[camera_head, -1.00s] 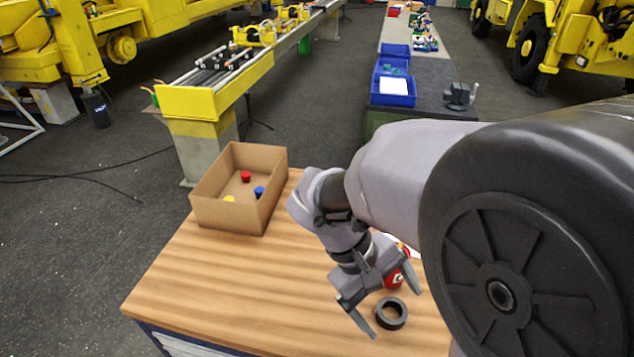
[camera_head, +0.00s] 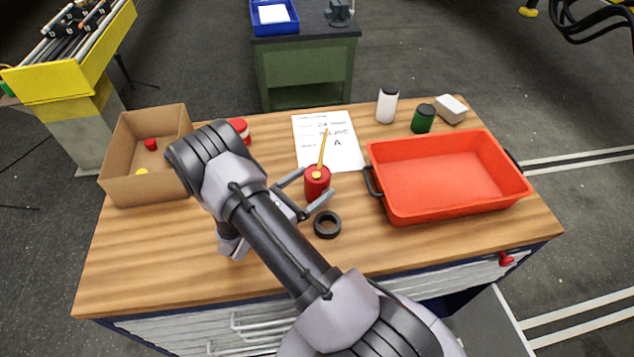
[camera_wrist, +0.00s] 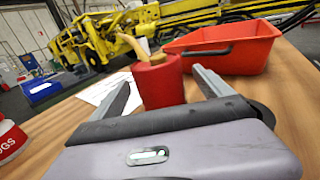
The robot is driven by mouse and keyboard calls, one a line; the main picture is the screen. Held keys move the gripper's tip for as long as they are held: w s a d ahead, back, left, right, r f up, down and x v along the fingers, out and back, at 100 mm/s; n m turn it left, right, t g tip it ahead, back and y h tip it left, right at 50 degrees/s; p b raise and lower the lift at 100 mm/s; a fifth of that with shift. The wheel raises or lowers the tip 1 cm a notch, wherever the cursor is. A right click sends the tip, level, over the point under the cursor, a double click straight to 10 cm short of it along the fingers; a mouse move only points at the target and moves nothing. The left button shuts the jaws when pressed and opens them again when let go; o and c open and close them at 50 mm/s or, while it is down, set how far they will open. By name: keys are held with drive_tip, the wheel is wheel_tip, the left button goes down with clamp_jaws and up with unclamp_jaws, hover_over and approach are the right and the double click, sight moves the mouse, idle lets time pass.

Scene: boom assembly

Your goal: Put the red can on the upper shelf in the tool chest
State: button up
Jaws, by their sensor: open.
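The red can (camera_head: 317,186) stands upright on the wooden top of the tool chest (camera_head: 150,262). A yellow stick with a small knob shows at its top. My gripper (camera_head: 318,181) is open, its two fingers on either side of the can. In the wrist view, the can (camera_wrist: 160,88) is between the open fingers of my gripper (camera_wrist: 161,78), apparently with gaps at both sides. Drawer fronts with handles (camera_head: 250,322) show below the top. An open door panel (camera_head: 492,325) shows at the lower right. The upper shelf is not visible.
A black ring (camera_head: 327,225) lies close to the can. An orange tray (camera_head: 440,212) is right, a cardboard box (camera_head: 140,182) left. A red-and-white container (camera_head: 240,128), paper (camera_head: 345,150), white bottle (camera_head: 387,106), green can (camera_head: 423,118) and white block (camera_head: 451,109) stand or lie behind.

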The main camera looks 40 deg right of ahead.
sight(326, 172)
drive_tip(key=d, duration=0.6)
drive_tip(key=shift+w+r, duration=0.15)
drive_tip(key=shift+a, duration=0.15)
drive_tip(key=c, duration=1.9)
drive_tip(key=shift+r, duration=0.15)
